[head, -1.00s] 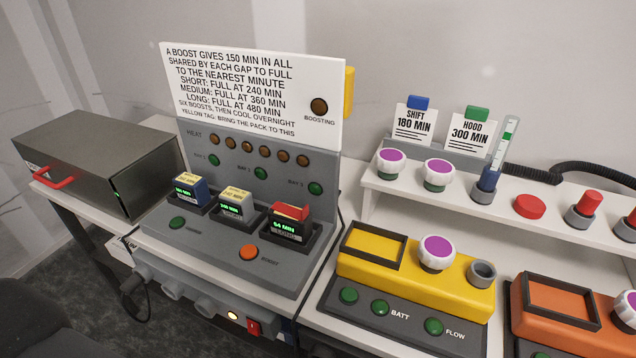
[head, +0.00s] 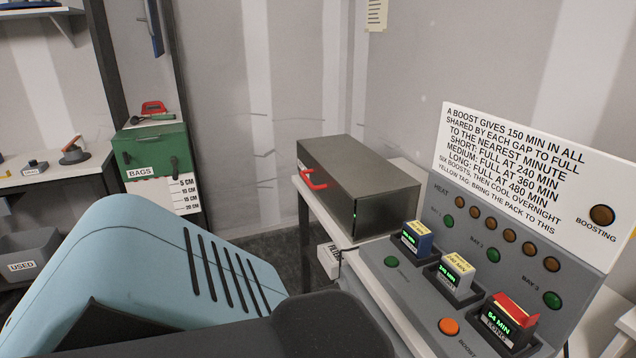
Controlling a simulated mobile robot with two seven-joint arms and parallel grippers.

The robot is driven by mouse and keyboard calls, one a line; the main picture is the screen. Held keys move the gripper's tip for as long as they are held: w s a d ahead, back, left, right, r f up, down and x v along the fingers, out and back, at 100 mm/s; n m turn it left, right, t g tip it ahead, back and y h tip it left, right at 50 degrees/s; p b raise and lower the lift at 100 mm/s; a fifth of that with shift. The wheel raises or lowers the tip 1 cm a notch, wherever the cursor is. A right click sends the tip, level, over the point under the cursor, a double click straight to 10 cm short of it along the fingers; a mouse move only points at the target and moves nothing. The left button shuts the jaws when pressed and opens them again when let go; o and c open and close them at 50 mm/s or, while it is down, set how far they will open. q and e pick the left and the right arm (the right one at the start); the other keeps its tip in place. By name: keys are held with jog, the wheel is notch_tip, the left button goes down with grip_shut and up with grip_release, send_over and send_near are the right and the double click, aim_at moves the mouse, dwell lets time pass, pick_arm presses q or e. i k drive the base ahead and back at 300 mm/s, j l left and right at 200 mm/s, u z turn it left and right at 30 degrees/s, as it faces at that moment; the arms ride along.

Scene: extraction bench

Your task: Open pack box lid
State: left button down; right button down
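A grey metal box (head: 377,192) stands on a white bench near the middle of the head view. A red handle (head: 312,180) is on its left end, and a small green light shows on its front edge. It looks closed. I cannot read a label naming it as the pack box. Neither of my grippers is in view.
A grey charger (head: 400,284) with several bays holds a blue pack (head: 417,237), a pale pack (head: 457,270) and a red-topped pack (head: 512,318), right of the box. A white sign (head: 527,173) stands behind it. A green bags box (head: 152,153) stands left.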

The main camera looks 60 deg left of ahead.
aim_at(341, 170)
jog(key=k, duration=0.6)
jog(key=u, duration=1.85)
jog(key=i+l, duration=0.1)
jog(key=i, duration=0.5)
jog(key=z, duration=0.25)
jog(key=i+j+z, duration=0.2)
jog(key=z, duration=0.2)
jog(key=i+j+z, duration=0.1)
jog(key=j+z, duration=0.35)
jog(key=i+j+z, duration=0.15)
jog(key=j, duration=0.3)
jog(key=j+z, duration=0.1)
jog(key=j, duration=0.85)
jog(key=i+j, duration=0.1)
jog(key=j, duration=0.4)
